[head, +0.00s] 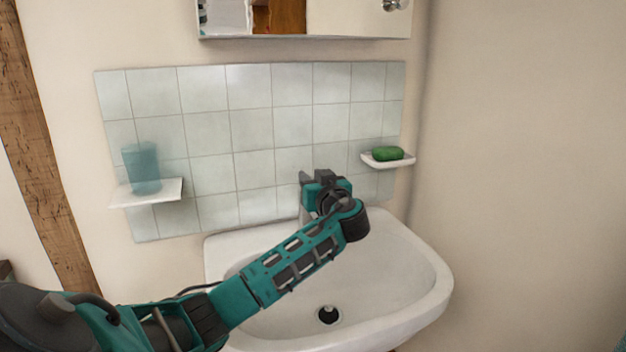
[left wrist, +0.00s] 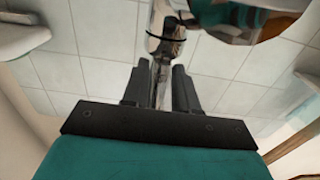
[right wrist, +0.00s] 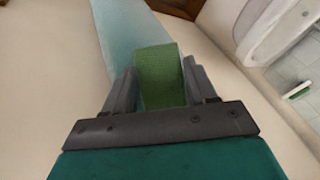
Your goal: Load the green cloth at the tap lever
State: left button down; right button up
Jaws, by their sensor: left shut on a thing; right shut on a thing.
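The tap (left wrist: 166,28) is shiny chrome and stands at the back of the white basin. In the left wrist view its slim lever (left wrist: 160,82) lies between the fingers of my left gripper (left wrist: 160,90), which is shut on it. In the head view my left gripper (head: 318,182) is over the back of the basin, and my arm hides most of the tap. The green cloth (right wrist: 158,72) is held upright between the fingers of my right gripper (right wrist: 163,90), which is shut on it. The right gripper is outside the head view.
The white basin (head: 400,310) has a dark drain. A shelf (head: 168,192) with a blue tumbler (head: 141,168) is at left. A soap dish (head: 398,162) with green soap (head: 388,153) is at right. A mirror cabinet (head: 330,36) hangs above.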

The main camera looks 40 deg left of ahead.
pick_arm(q)
jog(key=shift+a+r+h, duration=0.1)
jog(key=shift+h, duration=0.2)
jog(key=c, duration=1)
grip_release()
jog(key=shift+o, duration=0.2)
jog(key=v, duration=1.2)
jog(key=shift+r, duration=0.15)
